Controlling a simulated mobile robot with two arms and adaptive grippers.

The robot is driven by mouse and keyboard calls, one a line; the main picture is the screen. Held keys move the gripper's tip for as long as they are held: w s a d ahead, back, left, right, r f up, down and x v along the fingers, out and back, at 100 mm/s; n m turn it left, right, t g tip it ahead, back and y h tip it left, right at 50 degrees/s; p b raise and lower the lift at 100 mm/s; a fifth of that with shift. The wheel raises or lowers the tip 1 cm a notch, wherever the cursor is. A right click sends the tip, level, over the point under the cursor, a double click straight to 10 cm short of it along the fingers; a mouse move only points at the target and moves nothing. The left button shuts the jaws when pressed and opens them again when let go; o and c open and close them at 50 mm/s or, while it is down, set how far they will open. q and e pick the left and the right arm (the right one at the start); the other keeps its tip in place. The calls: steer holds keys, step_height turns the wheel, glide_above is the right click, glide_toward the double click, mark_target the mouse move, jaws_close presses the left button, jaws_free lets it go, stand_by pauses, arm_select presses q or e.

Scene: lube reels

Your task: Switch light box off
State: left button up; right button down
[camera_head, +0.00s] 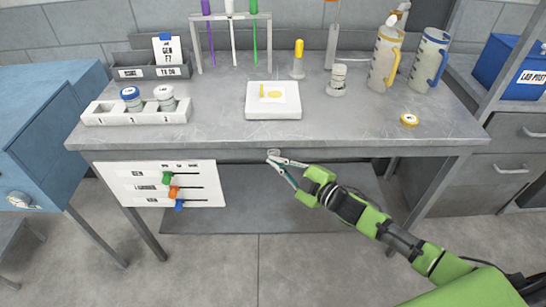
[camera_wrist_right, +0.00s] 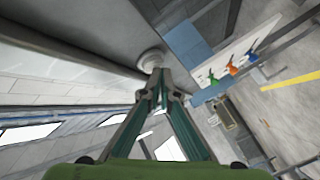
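The white light box (camera_head: 260,112) lies on the grey workbench with yellow items on its top. I cannot tell whether it is lit. A small round pale knob (camera_head: 272,152) sits under the bench's front edge, below the box; it also shows in the right wrist view (camera_wrist_right: 151,60). My right gripper (camera_head: 270,160) reaches in from the right, its fingertips at the knob. In the wrist view its green fingers (camera_wrist_right: 160,80) converge to a closed point just below the knob. I cannot tell whether they touch it. My left gripper is not in view.
A white panel (camera_head: 140,185) with coloured sliders hangs at the bench's left front. On the bench (camera_head: 220,135) stand a white jar tray (camera_head: 100,118), a tube rack (camera_head: 197,50), jugs (camera_head: 385,60) and a yellow cap (camera_head: 409,119). A lower shelf (camera_head: 240,210) lies below.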

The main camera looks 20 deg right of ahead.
steer(key=s+p, duration=0.1)
steer(key=s, duration=0.1)
steer(key=s+a+p, duration=0.1)
steer(key=s, duration=0.2)
steer(key=shift+s+a+f, duration=0.1)
steer(key=shift+a, duration=0.1)
steer(key=shift+f, duration=0.1)
steer(key=s+d+f+m+g+h, duration=0.2)
steer(key=s+d+f+m, duration=0.15)
steer(key=f, duration=0.65)
steer(key=s+d+f+m+g+h, duration=0.1)
steer(key=s+d+f+m+h, duration=0.3)
steer(key=f, duration=0.7)
steer(key=s+d+f+m+g+h, duration=0.15)
steer(key=s+f, duration=0.35)
steer(key=f, duration=0.5)
steer(key=s+a+f+m+g, duration=0.1)
steer(key=s+f+g, duration=0.2)
steer(key=s, duration=0.9)
steer(key=s+a+f+m+g, duration=0.1)
steer(key=s+f+m+g, duration=0.1)
steer(key=s+f, duration=0.7)
steer(key=s+f+m+g+h, duration=0.1)
steer(key=s+f+g, duration=0.3)
steer(key=s, duration=1)
step_height(320, 180, down, 2)
steer(key=shift+s+a+f, duration=0.25)
steer(key=shift+s+a, duration=0.1)
steer(key=shift+a, duration=0.05)
